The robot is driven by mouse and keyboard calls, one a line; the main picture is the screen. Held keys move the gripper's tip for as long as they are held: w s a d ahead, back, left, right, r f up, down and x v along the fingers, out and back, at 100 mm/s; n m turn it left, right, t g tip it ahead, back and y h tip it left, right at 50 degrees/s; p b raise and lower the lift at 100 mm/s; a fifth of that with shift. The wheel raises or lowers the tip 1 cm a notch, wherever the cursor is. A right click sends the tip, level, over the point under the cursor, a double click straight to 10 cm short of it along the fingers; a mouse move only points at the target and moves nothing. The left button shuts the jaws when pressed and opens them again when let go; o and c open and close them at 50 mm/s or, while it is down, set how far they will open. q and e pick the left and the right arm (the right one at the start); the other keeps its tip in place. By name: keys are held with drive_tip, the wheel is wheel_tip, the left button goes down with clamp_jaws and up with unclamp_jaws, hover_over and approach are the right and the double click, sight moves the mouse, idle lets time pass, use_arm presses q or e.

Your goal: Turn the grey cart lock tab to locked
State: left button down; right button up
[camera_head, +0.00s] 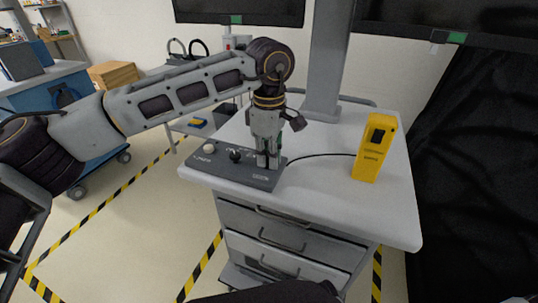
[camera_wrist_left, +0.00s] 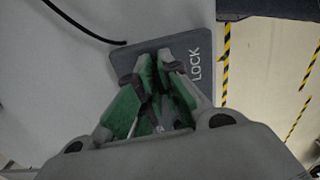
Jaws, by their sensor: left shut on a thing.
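A dark grey control panel (camera_head: 228,172) lies on the white cart top (camera_head: 330,205), near its front left edge. It carries a whitish knob (camera_head: 208,148) and a black knob (camera_head: 235,155). My left gripper (camera_head: 267,162) points down onto the right end of the panel. Its fingers are shut on the grey lock tab, which they mostly hide. In the left wrist view the fingertips (camera_wrist_left: 153,68) are close together over the panel (camera_wrist_left: 124,62), beside the printed word LOCK (camera_wrist_left: 195,66). I cannot tell the tab's exact angle. My right gripper is not in view.
A yellow device (camera_head: 374,148) stands upright at the right of the cart top. A black cable (camera_head: 318,156) runs from the panel towards it. A grey column (camera_head: 328,60) rises behind. Drawers (camera_head: 285,235) are below. The middle of the cart top is clear.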

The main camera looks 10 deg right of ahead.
use_arm(q)
drive_tip(key=shift+m, duration=0.5)
drive_tip(key=shift+r, duration=0.1)
drive_tip(key=c, duration=1.6)
unclamp_jaws()
wheel_tip(320, 180, up, 12)
